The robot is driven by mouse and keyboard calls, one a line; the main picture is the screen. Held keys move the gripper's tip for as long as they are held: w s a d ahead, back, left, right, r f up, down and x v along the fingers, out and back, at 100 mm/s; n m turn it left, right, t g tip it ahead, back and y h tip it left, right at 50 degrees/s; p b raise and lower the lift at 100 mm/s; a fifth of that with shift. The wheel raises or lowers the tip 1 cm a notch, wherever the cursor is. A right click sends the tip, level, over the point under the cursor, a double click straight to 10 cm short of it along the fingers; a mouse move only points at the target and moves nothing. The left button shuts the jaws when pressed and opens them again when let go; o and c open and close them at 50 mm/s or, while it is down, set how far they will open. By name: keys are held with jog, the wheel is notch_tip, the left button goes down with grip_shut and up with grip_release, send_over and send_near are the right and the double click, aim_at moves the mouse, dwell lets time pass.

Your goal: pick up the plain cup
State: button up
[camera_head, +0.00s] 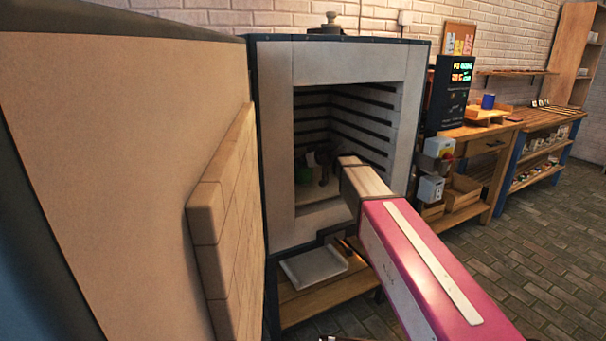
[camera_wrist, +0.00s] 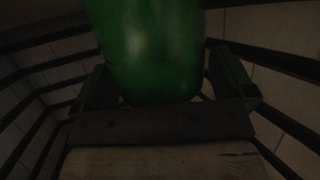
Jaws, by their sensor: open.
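A smooth green object (camera_wrist: 150,45) without visible pattern fills the upper middle of the wrist view; it looks like the plain cup, though its rim and full shape are cut off. In the head view a small part of a green thing (camera_head: 303,176) shows inside the kiln, left of my gripper (camera_head: 323,168). My gripper reaches in through the kiln opening. In the wrist view its fingers are spread, one on each side of the green object. Whether they touch it is too dark to tell.
The kiln (camera_head: 274,150) stands open, its thick door (camera_head: 225,220) swung out at the left. Dark ribs line its inner walls close around my gripper. A white slab (camera_head: 313,265) lies on the shelf below. A blue cup (camera_head: 488,101) stands on the workbench at right.

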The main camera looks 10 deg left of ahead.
jog(key=shift+a, duration=0.1)
jog(key=c, duration=1.3)
